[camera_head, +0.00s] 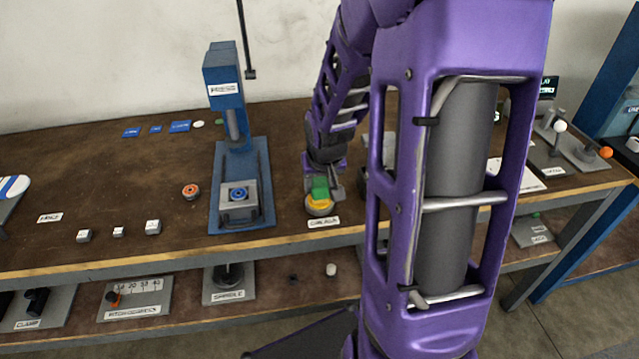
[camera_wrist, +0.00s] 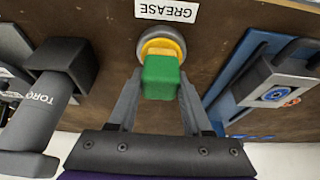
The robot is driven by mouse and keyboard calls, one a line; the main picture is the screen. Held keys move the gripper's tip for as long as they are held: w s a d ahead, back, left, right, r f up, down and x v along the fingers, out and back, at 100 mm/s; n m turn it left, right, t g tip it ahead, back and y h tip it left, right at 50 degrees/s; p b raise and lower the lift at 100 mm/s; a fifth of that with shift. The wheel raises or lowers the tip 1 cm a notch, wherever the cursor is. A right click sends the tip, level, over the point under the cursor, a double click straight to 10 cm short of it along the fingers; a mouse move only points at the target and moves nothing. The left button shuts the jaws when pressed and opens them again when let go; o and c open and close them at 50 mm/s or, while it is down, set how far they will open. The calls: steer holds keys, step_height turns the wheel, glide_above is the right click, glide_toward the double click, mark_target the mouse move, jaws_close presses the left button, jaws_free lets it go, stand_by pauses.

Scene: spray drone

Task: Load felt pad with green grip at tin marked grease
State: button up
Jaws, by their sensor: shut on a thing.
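The felt pad's green grip (camera_wrist: 161,76) is between the two fingers of my gripper (camera_wrist: 160,100) in the wrist view. The green grip also shows in the head view (camera_head: 320,189), where my gripper (camera_head: 321,184) reaches down over it. My gripper is shut on the green grip. Below the grip is the round grease tin (camera_wrist: 140,44) with yellow grease (camera_wrist: 163,45) inside; the tin also shows in the head view (camera_head: 319,209). The grip stands over the tin's opening. The pad's felt face is hidden, so I cannot tell whether it touches the grease. A label (camera_wrist: 167,10) reads GREASE.
A blue press (camera_head: 240,150) with a sliding plate stands left of the tin. An orange ring part (camera_head: 191,191) lies left of the press. A grey torque device (camera_wrist: 45,100) is close on the tin's other side. The bench's front edge (camera_head: 150,257) is near.

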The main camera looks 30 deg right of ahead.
mark_target(320, 181)
steer(key=shift+r+p, duration=2.15)
steer(key=shift+r, duration=0.4)
steer(key=shift+r+p, duration=0.3)
steer(key=shift+r, duration=0.6)
